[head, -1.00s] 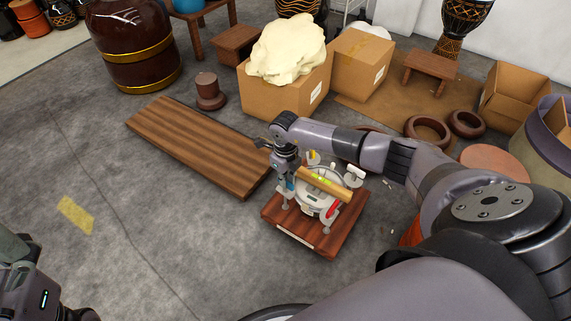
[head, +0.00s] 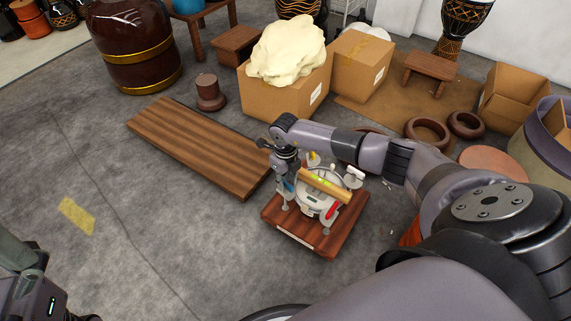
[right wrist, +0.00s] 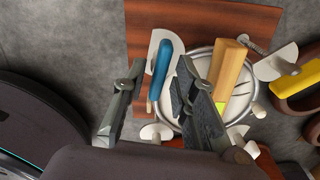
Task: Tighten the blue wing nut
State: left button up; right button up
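The blue wing nut (right wrist: 162,68) shows as an upright blue wing at the rim of a round pale drum-head fixture (right wrist: 240,103). In the head view the blue wing nut (head: 289,186) is partly hidden by my right gripper (head: 285,181). In the right wrist view the right gripper (right wrist: 155,84) is open, with one finger left of the blue wing and one right of it. I see a gap on the left; contact on the right is unclear. My left gripper (head: 82,316) is mostly cut off at the bottom left.
A wooden bar with a green level vial (head: 326,186) lies across the fixture, close to the right finger. Yellow (head: 312,158) and red (head: 331,211) wing nuts sit around the rim. The fixture stands on a wooden board (head: 322,246).

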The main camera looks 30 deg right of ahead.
aim_at(285, 181)
jog(key=shift+o, duration=0.2)
jog(key=shift+r, duration=0.1)
notch_tip(285, 181, up, 12)
dwell(0.4)
dwell(0.4)
